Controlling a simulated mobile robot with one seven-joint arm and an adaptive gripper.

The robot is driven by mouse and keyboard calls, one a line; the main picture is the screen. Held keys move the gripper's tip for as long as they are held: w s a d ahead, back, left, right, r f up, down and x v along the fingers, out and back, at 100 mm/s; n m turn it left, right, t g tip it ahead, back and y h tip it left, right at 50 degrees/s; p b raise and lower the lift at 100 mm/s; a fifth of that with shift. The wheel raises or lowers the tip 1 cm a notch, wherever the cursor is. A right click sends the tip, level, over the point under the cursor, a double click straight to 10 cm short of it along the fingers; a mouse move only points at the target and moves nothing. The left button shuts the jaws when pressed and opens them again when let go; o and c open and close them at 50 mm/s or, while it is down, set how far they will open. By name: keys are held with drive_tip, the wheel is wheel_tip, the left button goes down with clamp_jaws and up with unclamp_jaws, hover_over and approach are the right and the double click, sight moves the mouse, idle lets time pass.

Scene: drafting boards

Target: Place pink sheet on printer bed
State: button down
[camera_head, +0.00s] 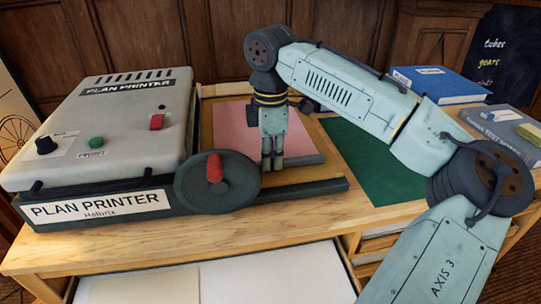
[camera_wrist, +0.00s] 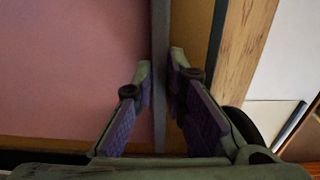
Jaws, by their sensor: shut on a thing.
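The pink sheet (camera_head: 231,127) lies flat over the tan printer bed (camera_head: 314,174), to the right of the printer housing. A grey strip (camera_head: 306,160) runs along its front edge. My gripper (camera_head: 272,167) points down at this edge and is shut on the strip. In the wrist view the pink sheet (camera_wrist: 75,65) fills the left, and the grey strip (camera_wrist: 159,90) passes between the fingers (camera_wrist: 160,70). Tan bed (camera_wrist: 199,30) shows beyond it. I cannot tell whether the sheet fully touches the bed. My gripper hides part of the strip.
The plan printer (camera_head: 110,120) has a dark hand wheel (camera_head: 232,190) with a red knob close left of my gripper. A green mat (camera_head: 375,165), a blue book (camera_head: 440,86) and a grey book (camera_head: 505,135) lie to the right. An open drawer (camera_head: 275,275) is below in front.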

drive_tip(key=c, duration=1.6)
unclamp_jaws()
drive_tip(key=shift+c, duration=0.2)
wheel_tip(320, 180, up, 12)
drive_tip(key=shift+p, duration=0.4)
